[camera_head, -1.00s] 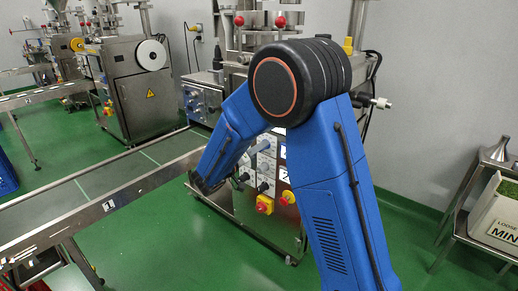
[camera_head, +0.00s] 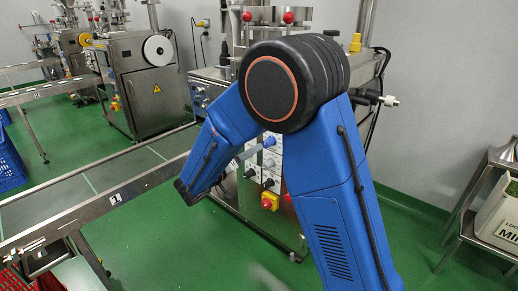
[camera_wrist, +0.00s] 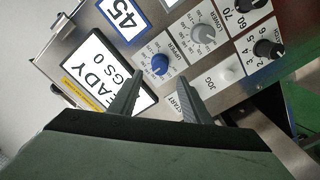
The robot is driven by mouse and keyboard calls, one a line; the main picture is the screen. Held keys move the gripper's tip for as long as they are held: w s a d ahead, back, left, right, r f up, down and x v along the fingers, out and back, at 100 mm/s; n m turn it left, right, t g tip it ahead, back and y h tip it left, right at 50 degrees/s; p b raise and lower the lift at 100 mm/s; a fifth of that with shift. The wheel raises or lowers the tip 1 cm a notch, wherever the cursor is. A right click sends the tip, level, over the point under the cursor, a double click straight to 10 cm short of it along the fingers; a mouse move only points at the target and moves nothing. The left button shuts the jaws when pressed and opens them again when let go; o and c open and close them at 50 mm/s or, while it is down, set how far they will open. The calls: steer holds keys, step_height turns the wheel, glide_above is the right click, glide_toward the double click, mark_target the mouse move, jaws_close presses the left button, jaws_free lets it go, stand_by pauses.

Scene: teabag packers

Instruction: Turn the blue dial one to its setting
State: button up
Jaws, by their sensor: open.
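The blue dial (camera_wrist: 159,65) sits on the grey control panel in the wrist view, at the label "UPPER". My gripper (camera_wrist: 158,82) is open, with one finger on each side of the dial in the picture. The fingertips appear short of the dial, and I see no contact. The dial's pointer and exact scale reading are too small to tell. In the head view my blue arm hides part of the panel, and my gripper cannot be made out there.
A "READY" display (camera_wrist: 95,65) lies left. A conveyor (camera_head: 100,215) runs on the left; green floor is free in front.

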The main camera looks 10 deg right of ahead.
steer(key=v, duration=0.9)
steer(key=s+d+r+g+y, duration=0.15)
steer(key=s+d+g, duration=0.25)
steer(key=s+d, duration=0.45)
steer(key=s+d+g+y, duration=0.2)
steer(key=s+d+g, duration=0.3)
steer(key=d, duration=0.7)
steer(key=s+n+t+y, duration=0.1)
steer(key=s+t+y, duration=0.2)
steer(key=s+y, duration=0.8)
steer(key=s, duration=0.8)
steer(key=shift+s+d+n, duration=0.25)
steer(key=shift+s+n, duration=0.15)
